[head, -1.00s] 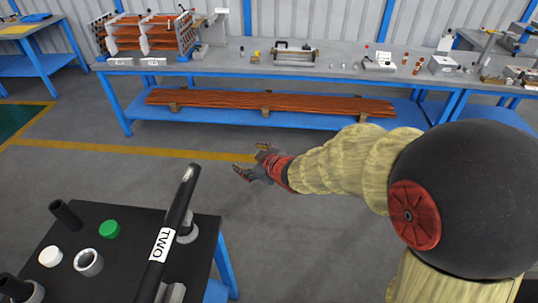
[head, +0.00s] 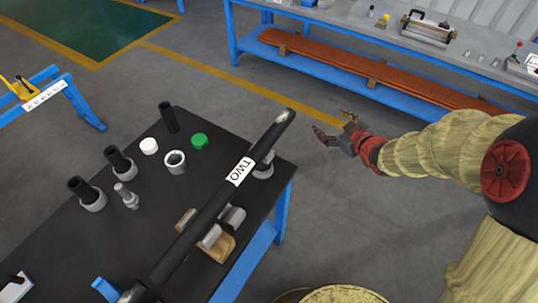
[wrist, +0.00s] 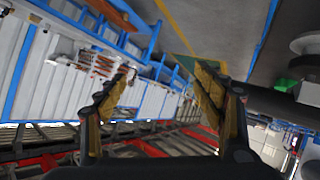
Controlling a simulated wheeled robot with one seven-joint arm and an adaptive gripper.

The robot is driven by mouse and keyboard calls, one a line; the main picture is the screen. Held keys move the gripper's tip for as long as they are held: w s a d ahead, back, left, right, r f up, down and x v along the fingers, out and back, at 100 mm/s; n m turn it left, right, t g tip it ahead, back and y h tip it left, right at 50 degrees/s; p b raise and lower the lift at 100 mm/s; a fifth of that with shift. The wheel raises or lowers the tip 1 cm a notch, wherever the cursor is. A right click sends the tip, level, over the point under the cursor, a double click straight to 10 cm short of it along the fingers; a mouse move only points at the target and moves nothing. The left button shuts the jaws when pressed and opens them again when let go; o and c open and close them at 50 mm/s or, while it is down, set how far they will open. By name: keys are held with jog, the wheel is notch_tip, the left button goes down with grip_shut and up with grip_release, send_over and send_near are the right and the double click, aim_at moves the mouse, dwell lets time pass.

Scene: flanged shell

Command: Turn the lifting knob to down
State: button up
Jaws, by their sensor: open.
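I cannot pick out a lifting knob with certainty in either view. A black pipe (head: 212,205) labelled TWO lies across the black-topped table in the head view. A green cap (head: 199,141), a white cap (head: 149,146) and a grey ring (head: 175,161) sit on the table left of the pipe. My gripper (head: 331,124) is open and empty, over the floor to the right of the table's far corner and apart from everything. The wrist view also shows its spread fingers (wrist: 163,72) with nothing between them.
Short black tubes (head: 117,160) and a small metal fitting (head: 126,195) stand on the black table. A workbench (head: 350,22) with tools and long orange-brown rods (head: 400,85) on its lower shelf runs along the back. Open grey floor (head: 210,95) lies between the tables.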

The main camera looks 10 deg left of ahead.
jog(key=a+f+n+y, duration=0.2)
jog(key=a+f, duration=0.2)
jog(key=n+g+y, duration=0.3)
jog(key=g+y, duration=0.3)
jog(key=y, duration=0.3)
send_near(271, 164)
jog(key=w+a, duration=0.2)
jog(key=a, duration=0.1)
jog(key=w+a, duration=0.1)
jog(key=a, duration=0.1)
jog(key=shift+w+f+p, duration=0.1)
jog(key=shift+f+p, duration=0.2)
jog(key=shift+s+g+y, duration=0.3)
jog(key=shift+s+g, duration=0.1)
jog(key=shift+s+a, duration=0.1)
jog(key=shift+a, duration=0.15)
jog(key=b+x, duration=0.2)
jog(key=x, duration=0.5)
jog(key=shift+a, duration=0.15)
jog(key=c, duration=1.1)
jog(key=shift+c, duration=0.3)
